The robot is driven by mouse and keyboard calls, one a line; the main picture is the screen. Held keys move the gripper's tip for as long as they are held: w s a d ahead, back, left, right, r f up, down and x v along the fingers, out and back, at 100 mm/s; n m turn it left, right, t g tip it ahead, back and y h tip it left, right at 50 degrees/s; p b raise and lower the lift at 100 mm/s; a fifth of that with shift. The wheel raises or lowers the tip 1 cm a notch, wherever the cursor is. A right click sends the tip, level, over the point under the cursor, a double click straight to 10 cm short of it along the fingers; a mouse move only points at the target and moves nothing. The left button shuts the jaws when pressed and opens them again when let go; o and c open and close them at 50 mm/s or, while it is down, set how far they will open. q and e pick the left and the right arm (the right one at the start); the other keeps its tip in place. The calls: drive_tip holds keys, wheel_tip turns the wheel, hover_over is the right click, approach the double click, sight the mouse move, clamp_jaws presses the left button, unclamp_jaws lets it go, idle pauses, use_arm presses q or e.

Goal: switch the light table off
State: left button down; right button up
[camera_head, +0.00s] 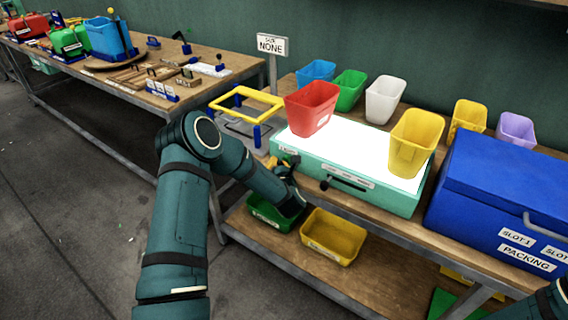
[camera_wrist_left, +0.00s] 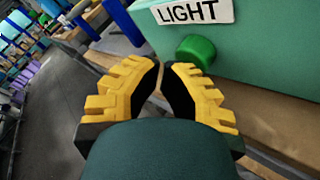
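The light table (camera_head: 350,199) is a teal box with a bright white top, on the wooden bench. A red bin (camera_head: 311,108) and a yellow bin (camera_head: 415,142) stand on its top. In the left wrist view, its teal side (camera_wrist_left: 265,60) carries a "LIGHT" label (camera_wrist_left: 194,11) with a round green button (camera_wrist_left: 196,51) below it. My left gripper (camera_wrist_left: 162,72) has yellow and black fingers with their tips together and nothing visible between them. The tips are just left of and below the button in that view; I cannot tell whether they touch it. My right gripper is out of view.
Blue, green and white bins (camera_head: 385,99) stand behind the light table. A blue packing box (camera_head: 490,190) is at the right. A yellow frame (camera_head: 246,103) stands left of the table. Green and yellow trays (camera_head: 333,236) are on the lower shelf.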

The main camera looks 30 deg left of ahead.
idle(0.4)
use_arm(q)
drive_tip(key=shift+s+b, duration=0.3)
drive_tip(key=shift+s, duration=0.25)
drive_tip(key=s, duration=0.6)
drive_tip(key=shift+a+b, duration=0.25)
drive_tip(key=shift+b, duration=0.1)
